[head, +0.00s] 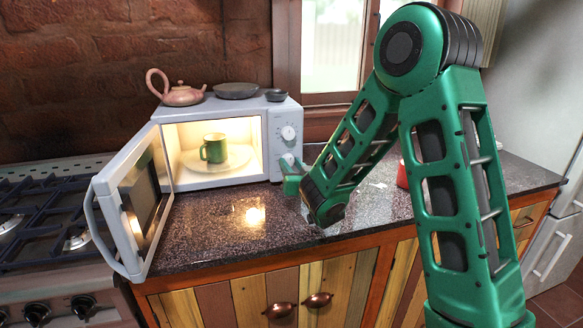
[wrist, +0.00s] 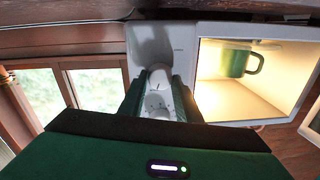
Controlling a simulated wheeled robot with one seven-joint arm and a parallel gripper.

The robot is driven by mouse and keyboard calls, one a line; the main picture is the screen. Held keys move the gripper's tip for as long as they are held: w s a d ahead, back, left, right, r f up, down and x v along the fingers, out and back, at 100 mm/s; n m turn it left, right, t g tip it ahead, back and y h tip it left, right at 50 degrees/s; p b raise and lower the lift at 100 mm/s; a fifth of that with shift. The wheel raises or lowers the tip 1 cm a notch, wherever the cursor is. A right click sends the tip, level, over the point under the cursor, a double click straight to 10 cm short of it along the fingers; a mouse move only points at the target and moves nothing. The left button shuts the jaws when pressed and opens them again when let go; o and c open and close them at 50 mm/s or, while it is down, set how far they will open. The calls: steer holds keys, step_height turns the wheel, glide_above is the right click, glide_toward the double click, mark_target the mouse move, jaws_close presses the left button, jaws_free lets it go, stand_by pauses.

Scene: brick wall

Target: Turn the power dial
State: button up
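The white microwave (head: 210,108) stands on the counter with its door (head: 130,200) swung open to the left. Its control panel on the right carries an upper dial (head: 288,132) and a lower dial (head: 287,159). I cannot read which one is the power dial. My gripper (head: 291,178) is at the lower part of the panel, close to the lower dial. In the wrist view, my gripper's two green fingers (wrist: 159,80) are spread apart, with a white dial (wrist: 157,103) showing between them. Whether the fingers touch the dial cannot be told.
A green mug (head: 214,148) stands on the plate inside the lit microwave. A pink teapot (head: 182,95) and dark bowls (head: 238,90) sit on top. A red object (head: 402,174) is partly hidden behind my arm. The dark counter (head: 220,225) in front is clear.

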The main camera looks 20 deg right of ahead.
steer(key=c, duration=0.3)
steer(key=shift+c, duration=0.2)
steer(key=shift+d+m, duration=0.1)
steer(key=shift+m, duration=0.3)
steer(key=m, duration=0.5)
steer(key=shift+d+m, duration=0.1)
steer(key=shift+m, duration=0.2)
steer(key=m, duration=0.4)
steer(key=shift+m+h, duration=0.3)
steer(key=shift+w+d+m+t, duration=0.1)
steer(key=shift+m+t, duration=0.2)
steer(key=shift+m, duration=1.3)
steer(key=o, duration=1)
steer(key=shift+o, duration=0.3)
